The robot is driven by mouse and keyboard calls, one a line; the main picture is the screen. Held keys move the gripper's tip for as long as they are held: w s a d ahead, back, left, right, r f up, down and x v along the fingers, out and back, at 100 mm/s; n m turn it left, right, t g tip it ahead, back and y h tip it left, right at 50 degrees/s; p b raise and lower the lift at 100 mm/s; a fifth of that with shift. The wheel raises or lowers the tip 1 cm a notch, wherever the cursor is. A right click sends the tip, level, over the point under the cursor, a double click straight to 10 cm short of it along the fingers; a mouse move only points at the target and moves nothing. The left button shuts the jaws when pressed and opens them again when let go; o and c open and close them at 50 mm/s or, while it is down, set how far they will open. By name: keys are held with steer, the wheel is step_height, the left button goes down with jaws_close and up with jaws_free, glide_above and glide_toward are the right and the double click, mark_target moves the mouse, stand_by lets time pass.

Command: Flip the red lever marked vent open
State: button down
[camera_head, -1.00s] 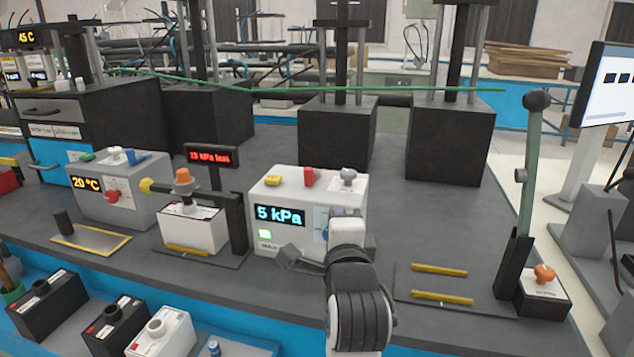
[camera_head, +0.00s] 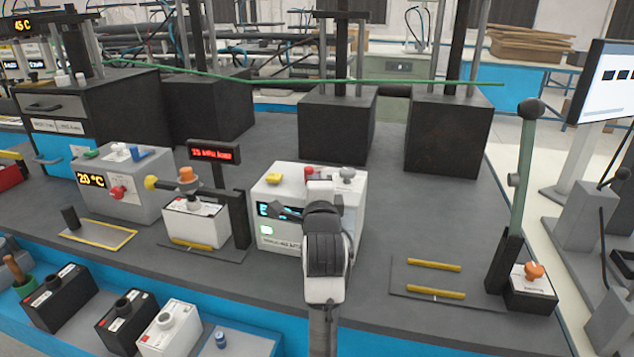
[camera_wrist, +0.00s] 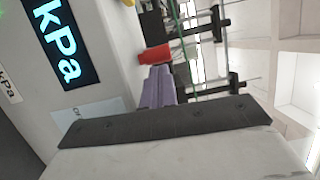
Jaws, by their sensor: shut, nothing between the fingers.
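A red lever (camera_head: 309,170) stands on top of the white pressure box (camera_head: 270,189); no vent label is readable. In the head view my arm covers much of the box's front and part of the lever. In the wrist view the red lever (camera_wrist: 153,55) is just beyond the fingertips of my gripper (camera_wrist: 158,74). The purple-grey fingers are together and empty. I cannot tell whether they touch the lever. The box's kPa display (camera_wrist: 62,45) fills the left of that view.
A yellow part (camera_head: 273,179) and a grey knob (camera_head: 346,174) sit beside the red lever on the box top. A post with a red display (camera_head: 214,153) stands left. A tall green lever (camera_head: 525,160) stands right. The bench between is mostly clear.

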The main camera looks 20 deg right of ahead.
mark_target(289, 191)
steer(key=shift+a, duration=0.15)
steer(key=shift+w+a+m+h, duration=0.1)
steer(key=shift+a+m+h, duration=0.2)
steer(key=shift+h, duration=0.2)
steer(key=shift+w+a+m+g+h, duration=0.1)
steer(key=shift+a+m+g+h, duration=0.1)
steer(key=shift+m+g+h, duration=0.3)
steer(key=shift+w+a+m+g+h, duration=0.35)
steer(key=shift+a+m+h, duration=0.3)
steer(key=shift+h, duration=0.45)
steer(key=shift+w+a+f+b, duration=0.1)
steer(key=shift+w+a+b, duration=0.5)
steer(key=shift+a, duration=0.15)
steer(key=shift+w+a+b, duration=0.6)
steer(key=shift+w+b, duration=0.05)
steer(key=shift+w, duration=0.15)
steer(key=shift+s, duration=0.15)
